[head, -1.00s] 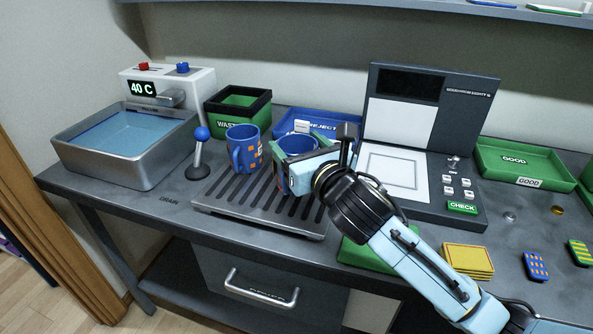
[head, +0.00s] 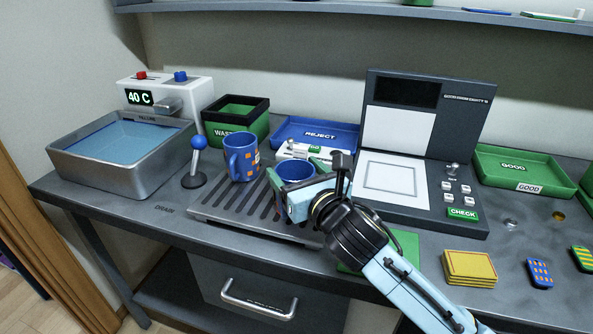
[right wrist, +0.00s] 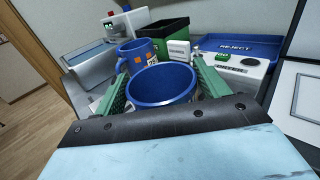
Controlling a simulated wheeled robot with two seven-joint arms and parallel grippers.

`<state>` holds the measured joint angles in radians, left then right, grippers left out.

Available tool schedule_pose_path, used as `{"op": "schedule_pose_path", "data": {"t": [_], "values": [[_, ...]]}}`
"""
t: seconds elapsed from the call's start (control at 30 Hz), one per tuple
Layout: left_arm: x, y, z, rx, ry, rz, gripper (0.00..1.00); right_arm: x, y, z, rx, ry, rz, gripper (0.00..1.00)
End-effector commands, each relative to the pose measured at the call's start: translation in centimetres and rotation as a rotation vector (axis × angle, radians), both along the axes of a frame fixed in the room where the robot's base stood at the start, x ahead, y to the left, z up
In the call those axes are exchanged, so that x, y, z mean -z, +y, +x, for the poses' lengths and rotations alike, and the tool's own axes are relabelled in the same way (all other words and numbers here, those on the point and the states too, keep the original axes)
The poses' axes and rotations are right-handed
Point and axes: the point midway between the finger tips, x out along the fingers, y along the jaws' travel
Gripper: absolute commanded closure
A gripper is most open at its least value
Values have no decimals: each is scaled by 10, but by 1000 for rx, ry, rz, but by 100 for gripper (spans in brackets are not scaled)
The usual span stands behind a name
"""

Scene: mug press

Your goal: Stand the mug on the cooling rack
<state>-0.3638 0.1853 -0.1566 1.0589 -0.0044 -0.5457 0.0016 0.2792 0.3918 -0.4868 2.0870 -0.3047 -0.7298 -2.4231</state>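A blue mug (head: 296,171) is between the fingers of my right gripper (head: 299,186), over the right part of the dark slatted rack (head: 236,212). In the right wrist view the same mug (right wrist: 160,88) is upright, open end up, with green fingers of the gripper (right wrist: 162,95) closed along both sides. Whether its base touches the slats is hidden by the gripper. A second blue mug with orange squares (head: 240,158) stands upright on the rack's back left, its handle to the left; it also shows in the right wrist view (right wrist: 134,53). My left gripper is not in view.
A water basin (head: 122,170) and a blue-knobbed lever (head: 197,165) are left of the rack. The green waste bin (head: 236,120), blue reject tray (head: 316,134) and a white device (head: 301,151) stand behind. The check machine (head: 405,180) is right. The rack's front left is clear.

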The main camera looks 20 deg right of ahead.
Motion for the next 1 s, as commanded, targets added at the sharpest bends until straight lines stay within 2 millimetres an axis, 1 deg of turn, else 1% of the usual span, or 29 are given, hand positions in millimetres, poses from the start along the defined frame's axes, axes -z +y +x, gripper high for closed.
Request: {"op": "schedule_pose_path", "data": {"t": [0.03,0.1,0.13,0.37,0.47,0.57,0.67,0.8,1.0], "values": [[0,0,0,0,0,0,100,0,0,0,0,1,0,19],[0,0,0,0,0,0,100,0,0,0,0,1,0,10],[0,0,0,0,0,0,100,0,0,0,0,1,0,8],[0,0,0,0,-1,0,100,0,0,0,0,0,0,8],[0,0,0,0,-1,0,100,-4,0,0,-1,-2,1,8],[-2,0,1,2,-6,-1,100,-3,-2,-11,-1,1,-2,8],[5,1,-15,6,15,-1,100,-3,-5,-29,-2,3,-2,8],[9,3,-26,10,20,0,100,-3,-11,-61,-2,3,-2,8],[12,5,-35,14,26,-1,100,-3,-18,-97,-1,3,-1,8]]}}
